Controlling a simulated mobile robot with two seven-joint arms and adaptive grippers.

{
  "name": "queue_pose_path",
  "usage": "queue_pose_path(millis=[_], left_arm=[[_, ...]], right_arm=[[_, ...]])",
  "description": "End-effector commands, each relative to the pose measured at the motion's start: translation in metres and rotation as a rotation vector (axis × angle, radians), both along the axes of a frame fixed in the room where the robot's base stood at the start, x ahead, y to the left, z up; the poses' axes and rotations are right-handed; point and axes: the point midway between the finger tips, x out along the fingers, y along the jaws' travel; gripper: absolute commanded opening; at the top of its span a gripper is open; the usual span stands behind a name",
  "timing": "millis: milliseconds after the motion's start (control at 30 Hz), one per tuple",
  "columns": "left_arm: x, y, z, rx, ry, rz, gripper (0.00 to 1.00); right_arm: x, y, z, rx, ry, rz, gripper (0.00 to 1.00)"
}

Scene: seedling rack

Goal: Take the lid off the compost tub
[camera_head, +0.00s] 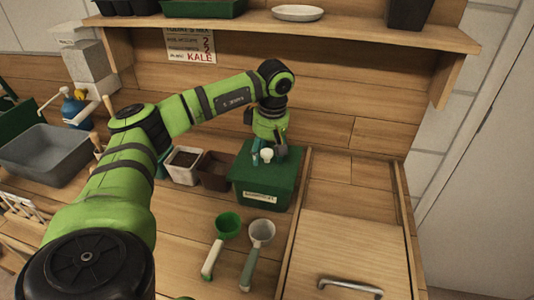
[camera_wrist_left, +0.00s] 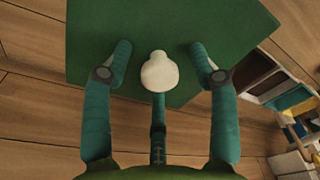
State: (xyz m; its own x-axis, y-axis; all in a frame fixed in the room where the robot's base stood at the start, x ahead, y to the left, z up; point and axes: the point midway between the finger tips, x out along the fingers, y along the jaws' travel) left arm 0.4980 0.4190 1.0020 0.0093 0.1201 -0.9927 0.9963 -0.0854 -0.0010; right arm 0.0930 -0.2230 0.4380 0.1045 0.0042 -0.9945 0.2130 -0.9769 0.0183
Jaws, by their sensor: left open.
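The compost tub (camera_head: 262,195) is a dark green box with a small label on its front, standing on the wooden bench right of centre. Its green lid (camera_head: 287,163) lies flat on top and has a white knob (camera_head: 266,154). In the left wrist view the lid (camera_wrist_left: 215,35) fills the upper middle, with the knob (camera_wrist_left: 159,72) near the centre. My left gripper (camera_head: 268,152) is over the lid. Its fingers (camera_wrist_left: 160,65) are open and spread on both sides of the knob, apart from it. My right gripper is not in view.
A white pot (camera_head: 182,166) and a brown pot (camera_head: 213,172) stand left of the tub. A green scoop (camera_head: 228,226) and a grey scoop (camera_head: 261,233) lie in front. A wooden panel with a metal handle (camera_head: 350,287) is at right. A shelf (camera_head: 330,32) runs above.

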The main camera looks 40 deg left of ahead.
Motion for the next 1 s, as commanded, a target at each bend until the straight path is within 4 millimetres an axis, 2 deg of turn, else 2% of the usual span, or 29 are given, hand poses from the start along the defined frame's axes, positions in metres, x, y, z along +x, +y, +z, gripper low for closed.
queue_pose_path(millis=[200,233,267,300,367,767,867,1000], left_arm=[[0.0,0.001,-0.002,0.0,0.0,0.0,0.59],[0.0,0.001,-0.002,0.0,0.0,0.0,0.52],[0.0,0.0,-0.002,0.0,0.0,0.0,0.4],[0.0,0.0,-0.002,0.0,0.0,0.0,0.23],[0.0,0.0,-0.002,0.0,0.0,0.0,0.0],[0.0,0.0,0.0,0.0,-0.001,0.001,0.0],[0.001,0.0,0.006,0.0,-0.004,0.001,0.0],[0.001,0.0,0.023,-0.002,-0.006,0.0,0.0]], right_arm=[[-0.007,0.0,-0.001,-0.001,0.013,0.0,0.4],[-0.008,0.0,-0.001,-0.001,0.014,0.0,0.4],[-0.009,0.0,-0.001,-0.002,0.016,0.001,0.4],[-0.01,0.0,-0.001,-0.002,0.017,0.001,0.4],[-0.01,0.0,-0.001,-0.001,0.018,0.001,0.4],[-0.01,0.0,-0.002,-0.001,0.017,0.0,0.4],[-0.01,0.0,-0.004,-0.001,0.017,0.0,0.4],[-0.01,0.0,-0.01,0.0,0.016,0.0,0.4]])
